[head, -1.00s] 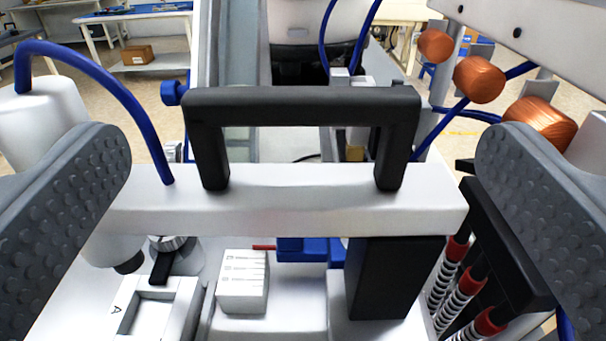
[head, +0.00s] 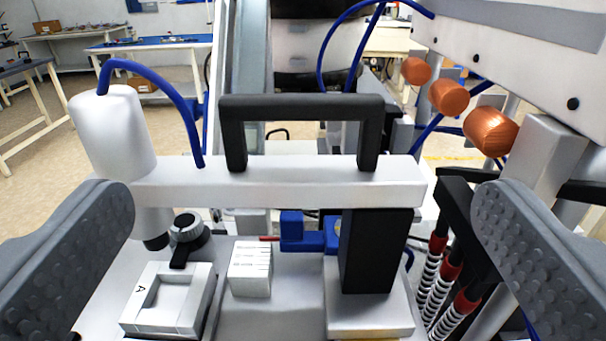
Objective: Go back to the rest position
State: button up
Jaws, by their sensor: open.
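My gripper (head: 302,265) shows as two grey studded fingers at the left and right edges of the head view. It is open, with nothing between the fingers. Beyond it stands a machine with a white crossbar (head: 290,184) that carries a black handle (head: 300,106). The handle is apart from both fingers. A white cylinder (head: 112,132) with a blue hose sits at the bar's left end. A black post (head: 368,252) holds the bar on the right.
Below the bar are a white tray marked A (head: 168,300), a small white block (head: 250,270) and a blue part (head: 305,234). Red-and-black springs (head: 440,265) and copper cylinders (head: 490,131) stand at the right. Workbenches (head: 150,43) are in the far background.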

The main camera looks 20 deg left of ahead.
jog(key=s+d+r+m+h+b, duration=0.1)
jog(key=s+d+r+h+b, duration=0.25)
jog(key=r, duration=0.65)
jog(key=s+d+r+m+h+b, duration=0.2)
jog(key=s+d+r+h+b, duration=0.15)
jog(key=r, duration=0.65)
jog(key=s+a+r+b, duration=0.1)
jog(key=s+r+b, duration=0.1)
jog(key=s, duration=0.7)
jog(key=s+a+r+m+b, duration=0.1)
jog(key=s+r+b, duration=0.1)
jog(key=s+r, duration=0.3)
jog(key=s+a+r+g+b, duration=0.1)
jog(key=s+r, duration=0.3)
jog(key=s, duration=0.8)
jog(key=shift+s+a+r+b, duration=0.15)
jog(key=shift+s+a+b, duration=0.2)
jog(key=shift+b, duration=0.15)
